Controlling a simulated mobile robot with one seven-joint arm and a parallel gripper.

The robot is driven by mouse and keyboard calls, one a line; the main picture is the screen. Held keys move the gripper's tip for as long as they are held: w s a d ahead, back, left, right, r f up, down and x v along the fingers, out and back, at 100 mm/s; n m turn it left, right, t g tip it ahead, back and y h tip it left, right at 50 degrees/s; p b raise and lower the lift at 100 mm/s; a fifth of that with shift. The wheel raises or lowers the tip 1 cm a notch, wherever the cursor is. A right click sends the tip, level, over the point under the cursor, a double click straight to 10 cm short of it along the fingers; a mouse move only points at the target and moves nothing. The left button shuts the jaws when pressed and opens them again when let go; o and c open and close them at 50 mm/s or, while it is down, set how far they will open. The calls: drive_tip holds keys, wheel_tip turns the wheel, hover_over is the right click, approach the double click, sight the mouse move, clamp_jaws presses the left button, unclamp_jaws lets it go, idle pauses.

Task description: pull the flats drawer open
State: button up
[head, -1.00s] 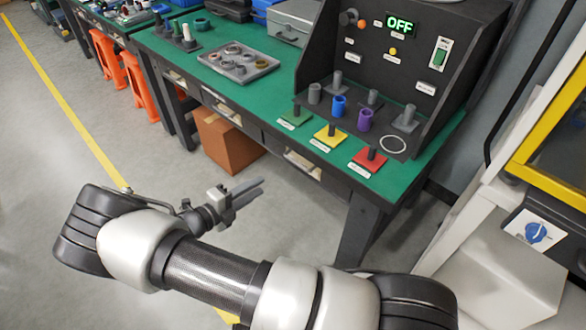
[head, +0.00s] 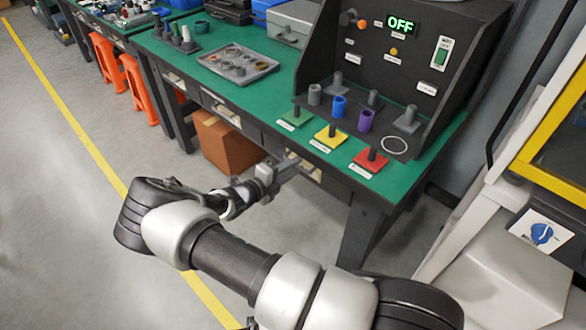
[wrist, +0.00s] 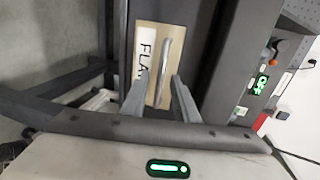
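The flats drawer (wrist: 149,32) shows in the wrist view as a beige front with a label reading "FLA", the rest cut off by my finger. It has a slim grey bar handle (wrist: 168,55). In the head view the drawer front (head: 312,172) is under the bench's front edge, partly hidden by my gripper. My gripper (head: 288,167) is right in front of it. In the wrist view my gripper (wrist: 161,80) is open, with the handle between the two fingers. I cannot tell whether the fingertips reach past the bar. The drawer looks shut.
The green-topped bench (head: 235,99) carries a tray of rings (head: 238,64) and a dark test panel (head: 400,80) reading OFF. A cardboard box (head: 226,146) stands under the bench. A bench leg (head: 362,235) is right of the drawer. The floor in front is clear.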

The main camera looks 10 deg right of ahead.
clamp_jaws()
idle(0.3)
drive_tip(key=f+b+v, duration=0.1)
drive_tip(key=f+v, duration=0.2)
drive_tip(key=v, duration=1.1)
drive_tip(key=a+f+b+v, duration=0.1)
drive_tip(key=f+v, duration=0.2)
drive_tip(key=v, duration=1.1)
drive_tip(key=shift+s, duration=0.45)
drive_tip(key=shift+a+r, duration=0.1)
unclamp_jaws()
